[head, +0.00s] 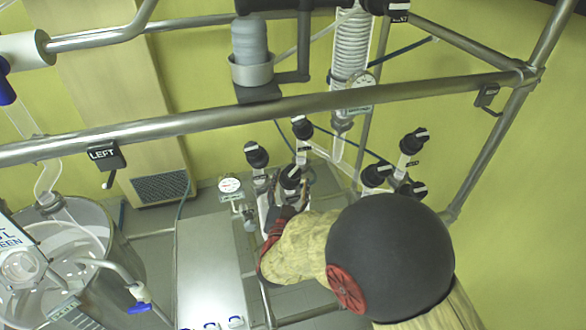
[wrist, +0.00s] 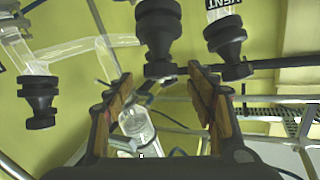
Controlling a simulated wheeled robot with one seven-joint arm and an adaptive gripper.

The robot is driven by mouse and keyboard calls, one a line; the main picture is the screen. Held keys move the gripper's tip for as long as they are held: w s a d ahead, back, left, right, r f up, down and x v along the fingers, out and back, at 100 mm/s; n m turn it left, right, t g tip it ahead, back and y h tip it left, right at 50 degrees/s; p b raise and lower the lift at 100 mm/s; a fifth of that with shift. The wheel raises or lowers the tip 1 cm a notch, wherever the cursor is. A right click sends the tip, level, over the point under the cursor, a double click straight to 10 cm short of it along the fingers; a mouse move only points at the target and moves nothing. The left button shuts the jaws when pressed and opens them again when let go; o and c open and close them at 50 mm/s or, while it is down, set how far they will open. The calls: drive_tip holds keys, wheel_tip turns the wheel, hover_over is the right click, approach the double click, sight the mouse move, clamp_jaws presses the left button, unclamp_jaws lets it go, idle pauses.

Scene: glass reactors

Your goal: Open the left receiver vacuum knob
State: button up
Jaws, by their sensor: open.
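In the head view, several black valve knobs with white marks sit on glass stems. One cluster has a left knob (head: 256,154), an upper knob (head: 302,128) and a lower knob (head: 291,176) just above my gripper (head: 280,217). I cannot tell from labels which is the left receiver vacuum knob. In the wrist view, my gripper (wrist: 162,88) is open, with its wooden-looking fingers apart and nothing between them. A ribbed black knob (wrist: 160,35) lies ahead of the gap, apart from the fingertips. My arm hides part of the glassware below.
Another knob (wrist: 227,38) by a VENT label (wrist: 225,12) and a third knob (wrist: 38,100) flank the gripper. A second knob cluster (head: 377,173) stands right. A steel rail (head: 220,121) with a LEFT tag (head: 104,155) crosses above.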

sight(292, 177)
drive_tip(key=shift+w+d+p, duration=0.15)
drive_tip(key=shift+w+p, duration=0.15)
drive_tip(key=shift+w, duration=0.85)
drive_tip(key=shift+w+d+p, duration=0.1)
drive_tip(key=shift+w+p, duration=0.15)
drive_tip(key=shift+w, duration=0.9)
drive_tip(key=c, duration=1.1)
drive_tip(key=shift+c, duration=0.3)
